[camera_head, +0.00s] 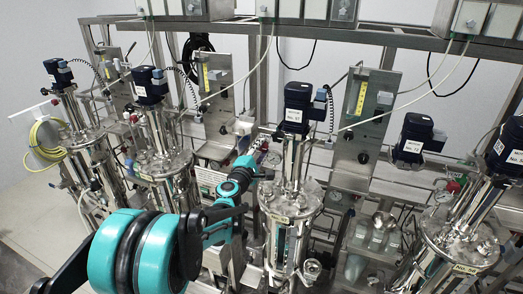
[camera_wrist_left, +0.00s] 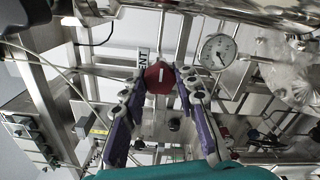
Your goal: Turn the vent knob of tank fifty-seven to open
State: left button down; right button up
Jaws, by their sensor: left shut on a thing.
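The red vent knob (camera_wrist_left: 159,77), with a white line on its face, sits between the fingertips of my left gripper (camera_wrist_left: 161,80) in the left wrist view. Both purple-padded fingers close on its sides. A label (camera_wrist_left: 142,66) beside the knob is partly hidden by a finger. In the head view my left gripper (camera_head: 258,155) reaches from the lower left to beside the middle steel tank (camera_head: 291,207); the knob is hard to make out there. The tank's number plate is too small to read surely. My right gripper is not in view.
A round pressure gauge (camera_wrist_left: 217,52) is close beside the knob. More tanks with dark motors stand on both sides, including the right tank (camera_head: 462,245). Panels with yellow flow tubes (camera_head: 360,98), pipes and cables lie behind. Open floor shows only at lower left.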

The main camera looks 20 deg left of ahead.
pick_arm(q)
jog(key=shift+n, duration=1.9)
jog(key=c, duration=1.2)
grip_release()
jog(key=shift+o, duration=0.2)
jog(key=s, duration=1.2)
